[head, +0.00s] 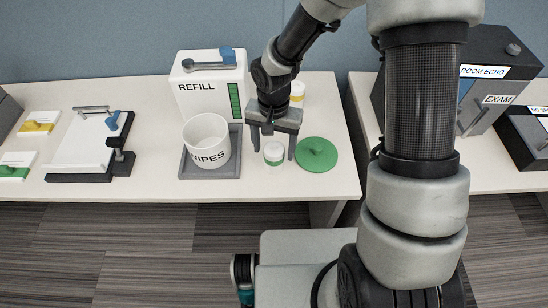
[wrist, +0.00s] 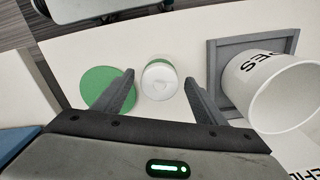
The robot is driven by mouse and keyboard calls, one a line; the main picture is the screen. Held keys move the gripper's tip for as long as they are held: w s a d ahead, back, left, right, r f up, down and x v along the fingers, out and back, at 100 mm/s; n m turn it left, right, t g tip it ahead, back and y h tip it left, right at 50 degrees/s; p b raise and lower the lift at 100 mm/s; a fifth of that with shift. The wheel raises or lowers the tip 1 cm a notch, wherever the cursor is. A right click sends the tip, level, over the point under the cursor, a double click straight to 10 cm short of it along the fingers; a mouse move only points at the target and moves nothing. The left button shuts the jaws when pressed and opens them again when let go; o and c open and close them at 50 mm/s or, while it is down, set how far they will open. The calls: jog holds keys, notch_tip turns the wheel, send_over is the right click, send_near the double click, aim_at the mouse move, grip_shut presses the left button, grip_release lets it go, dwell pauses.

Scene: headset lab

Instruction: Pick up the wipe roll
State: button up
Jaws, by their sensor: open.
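The wipe roll (head: 273,153), a small white cylinder with a green band, stands upright on the table to the right of the wipes tub. It also shows in the wrist view (wrist: 159,80), seen from above. My gripper (head: 270,155) points down over it with the jaws open. In the wrist view, my gripper (wrist: 160,95) has one finger on each side of the roll, with gaps showing. The white wipes tub (head: 207,141) stands open on a grey square tray (head: 228,170); it shows in the wrist view too (wrist: 270,90). A round green lid (head: 317,155) lies right of the roll.
A white refill box (head: 208,88) stands behind the tub. A yellow-and-white container (head: 297,92) is behind my gripper. A clamp-like stand (head: 85,150) and small cards (head: 38,123) are at left. Dark boxes (head: 490,95) stand on another table at right, across a gap.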

notch_tip(320, 180, down, 6)
jog(key=shift+r, duration=0.1)
dwell(0.4)
jog(key=shift+r, duration=0.1)
jog(key=c, duration=1.2)
